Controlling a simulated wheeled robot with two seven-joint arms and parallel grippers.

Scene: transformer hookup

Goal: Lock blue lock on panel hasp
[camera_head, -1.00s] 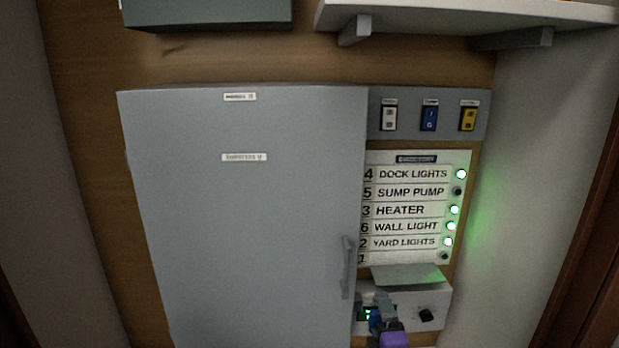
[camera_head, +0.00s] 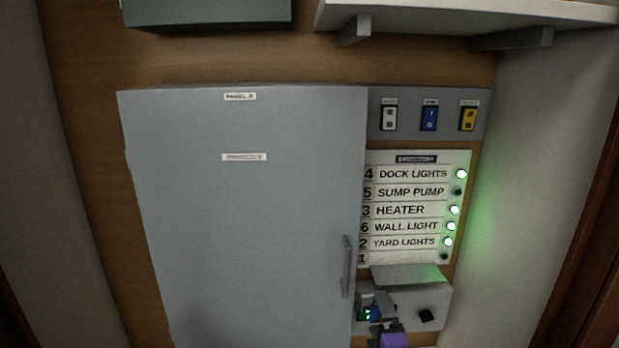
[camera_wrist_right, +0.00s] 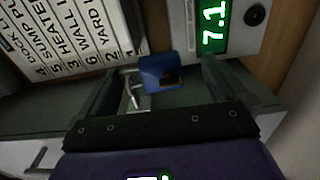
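The blue lock (camera_wrist_right: 161,73) sits between the fingers of my right gripper (camera_wrist_right: 168,68) in the right wrist view, with visible gaps on both sides, so the fingers look open around it. A metal loop (camera_wrist_right: 133,94) shows beside the lock; I cannot tell whether it is shackle or hasp. In the head view, my right gripper (camera_head: 372,312) is low at the panel's handle side, in front of the small box, with a bit of blue (camera_head: 377,312) at its fingers. The grey panel door (camera_head: 245,220) is closed, its handle (camera_head: 347,267) at the right edge. My left gripper is not in view.
A white box with a black knob (camera_head: 426,315) and a green display (camera_wrist_right: 213,25) stands close to the right gripper, under a small grey hood (camera_head: 405,274). A label board (camera_head: 415,210) and switches (camera_head: 429,118) are above. A shelf (camera_head: 450,18) juts out at the top.

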